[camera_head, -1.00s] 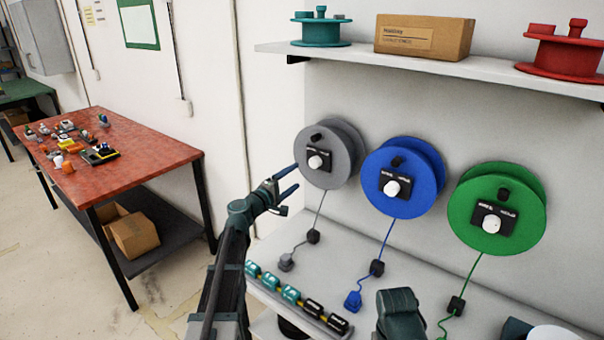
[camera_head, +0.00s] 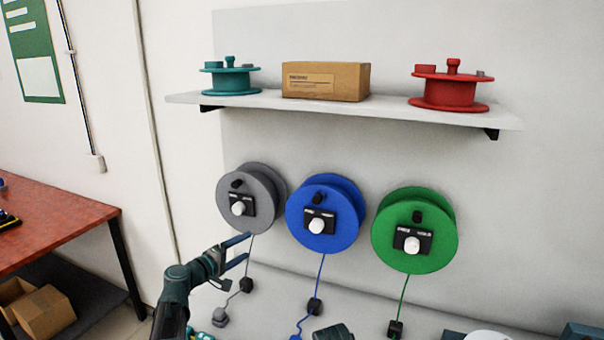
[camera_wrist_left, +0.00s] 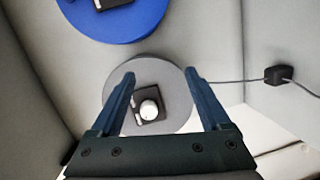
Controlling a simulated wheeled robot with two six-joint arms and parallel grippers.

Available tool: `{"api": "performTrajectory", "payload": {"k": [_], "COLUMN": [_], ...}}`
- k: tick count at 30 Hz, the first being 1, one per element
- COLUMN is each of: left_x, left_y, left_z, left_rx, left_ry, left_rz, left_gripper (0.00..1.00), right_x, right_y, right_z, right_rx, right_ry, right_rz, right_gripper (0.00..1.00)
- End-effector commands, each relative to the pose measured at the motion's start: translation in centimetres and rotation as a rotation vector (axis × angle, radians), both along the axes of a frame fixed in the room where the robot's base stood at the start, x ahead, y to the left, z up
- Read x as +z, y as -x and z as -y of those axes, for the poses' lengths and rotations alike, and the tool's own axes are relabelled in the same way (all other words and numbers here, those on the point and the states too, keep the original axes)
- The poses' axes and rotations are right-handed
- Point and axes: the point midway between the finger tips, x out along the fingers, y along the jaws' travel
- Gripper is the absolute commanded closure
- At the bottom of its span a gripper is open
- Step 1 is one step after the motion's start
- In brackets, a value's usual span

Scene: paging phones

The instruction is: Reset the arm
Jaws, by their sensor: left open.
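My left gripper (camera_head: 248,247) is open and empty, just below and in front of the grey reel (camera_head: 262,195) on the wall panel. In the left wrist view the two blue fingers of the left gripper (camera_wrist_left: 160,80) stand wide apart. The grey reel (camera_wrist_left: 172,82) with its white knob (camera_wrist_left: 149,110) shows between and behind them. The blue reel (camera_head: 347,195) and the green reel (camera_head: 440,245) hang to its right. I do not see my right gripper.
A shelf (camera_head: 385,108) above bears a teal spool (camera_head: 230,78), a cardboard box (camera_head: 326,82) and a red spool (camera_head: 450,90). Cords with small dark blocks hang below the reels. A red-topped table (camera_head: 60,225) stands at left.

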Motion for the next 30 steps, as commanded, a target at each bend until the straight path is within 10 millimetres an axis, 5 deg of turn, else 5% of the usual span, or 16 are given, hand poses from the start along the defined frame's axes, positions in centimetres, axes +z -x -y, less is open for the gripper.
{"api": "performTrajectory", "payload": {"k": [1, 6, 12, 18, 21, 30], "left_x": [-1.4, -7.1, -14.4, -18.6, -19.2, -19.1], "left_y": [1.7, 8.0, 18.9, 28.4, 31.2, 33.7], "left_z": [3.6, 12.9, 19.2, 18.5, 17.2, 15.2], "left_rx": [-0.079, -0.349, -0.682, -0.907, -0.957, -0.988], "left_ry": [-0.071, -0.349, -0.755, -1.161, -1.312, -1.485], "left_rz": [-0.028, -0.147, -0.332, -0.527, -0.603, -0.693], "left_gripper": [0.20, 0.20, 0.20, 0.20, 0.20, 0.20], "right_x": [0.0, 0.0, 0.0, 0.0, 0.0, 0.0], "right_y": [0.0, 0.0, 0.0, 0.0, 0.0, 0.0], "right_z": [0.0, 0.0, 0.0, 0.0, 0.0, 0.0], "right_rx": [0.000, 0.000, 0.000, 0.000, 0.000, 0.000], "right_ry": [0.000, 0.000, 0.000, 0.000, 0.000, 0.000], "right_rz": [0.000, 0.000, 0.000, 0.000, 0.000, 0.000], "right_gripper": [1.00, 1.00, 1.00, 1.00, 1.00, 1.00]}}
